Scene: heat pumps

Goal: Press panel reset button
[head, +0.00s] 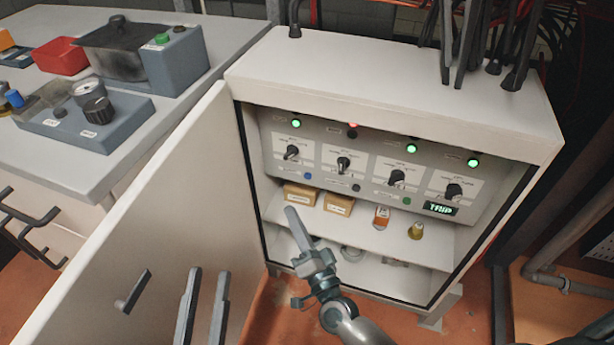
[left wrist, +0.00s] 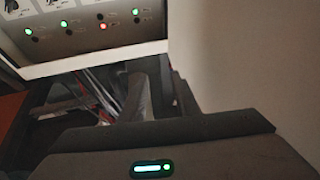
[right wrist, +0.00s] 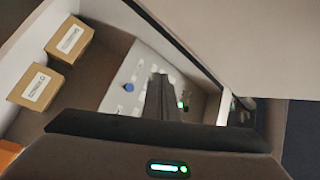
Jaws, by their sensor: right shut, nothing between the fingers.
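The control panel (head: 380,165) is inside the open cabinet, with several black rotary switches and a row of lamps above them, one red (head: 352,125) and the others green. Below the switches are a blue button (head: 307,175), a dark button (head: 356,188) and a green button (head: 407,201). I cannot read which is marked reset. A green TRIP sign (head: 440,208) is lit at right. My right gripper (head: 291,212) is shut and empty, below the blue button in the head view. The blue button also shows in the right wrist view (right wrist: 128,87). My left gripper (head: 204,275) is open and empty before the door.
The cabinet door (head: 130,220) stands open at left. A bench (head: 215,20) with equipment is at left. Pipes run along the right.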

